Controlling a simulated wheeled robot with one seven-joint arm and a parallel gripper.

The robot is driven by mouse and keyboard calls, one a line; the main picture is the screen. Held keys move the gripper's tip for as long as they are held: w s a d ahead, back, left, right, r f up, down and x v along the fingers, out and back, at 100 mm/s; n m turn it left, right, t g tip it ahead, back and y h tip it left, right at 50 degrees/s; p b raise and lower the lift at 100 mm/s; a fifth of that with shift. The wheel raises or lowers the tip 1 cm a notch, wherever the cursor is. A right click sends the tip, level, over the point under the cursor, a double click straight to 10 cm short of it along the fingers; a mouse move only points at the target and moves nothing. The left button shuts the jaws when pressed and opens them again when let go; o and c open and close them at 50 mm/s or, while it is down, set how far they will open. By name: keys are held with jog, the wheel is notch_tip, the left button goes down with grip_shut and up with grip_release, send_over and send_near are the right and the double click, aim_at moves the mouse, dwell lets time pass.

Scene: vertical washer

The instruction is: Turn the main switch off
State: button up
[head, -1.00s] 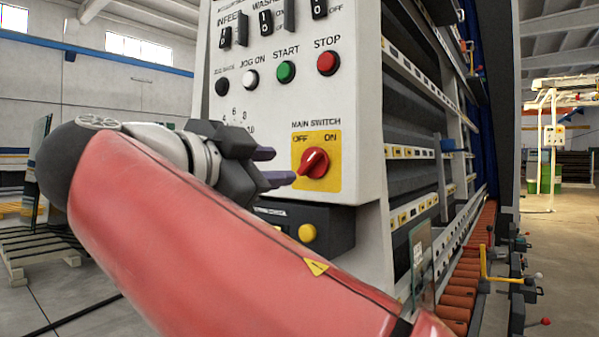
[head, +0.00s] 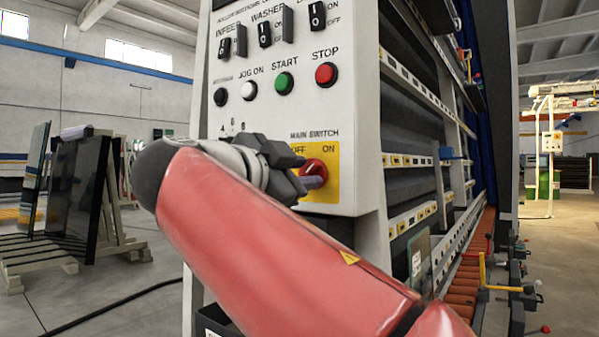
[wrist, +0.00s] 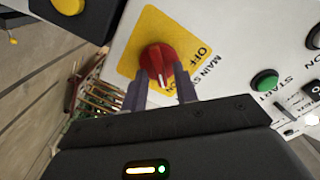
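The main switch is a red rotary knob (head: 313,166) on a yellow plate (head: 326,184) low on the white control panel. In the wrist view the knob (wrist: 157,60) has a white mark pointing down, towards the ON side; the OFF label is at its upper right. My gripper (head: 308,173) is at the switch from the left and covers part of the knob and plate in the head view. In the wrist view my gripper (wrist: 161,84) is open, with one finger on each side of the knob's near end. I cannot tell whether the fingers touch it.
Above the switch are a red STOP button (head: 326,74), a green START button (head: 284,83), a white JOG ON button (head: 249,91) and several black toggles. A yellow button (wrist: 68,5) is near the wrist view's top left. Glass racks (head: 80,205) stand left.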

grip_shut()
jog(key=shift+n, duration=0.4)
jog(key=n, duration=0.2)
jog(key=shift+n, duration=0.4)
jog(key=n, duration=0.4)
jog(key=shift+w+a+r+n+p, duration=0.1)
jog(key=shift+w+n+p, duration=0.05)
jog(key=shift+n+p, duration=0.15)
jog(key=n+p, duration=0.2)
jog(key=n, duration=0.3)
jog(key=shift+a, duration=0.15)
jog(key=shift+w+n+p, duration=0.1)
jog(key=shift+n+p, duration=0.8)
jog(key=shift+n, duration=1.5)
jog(key=shift+a, duration=0.1)
jog(key=shift+o, duration=0.7)
grip_release()
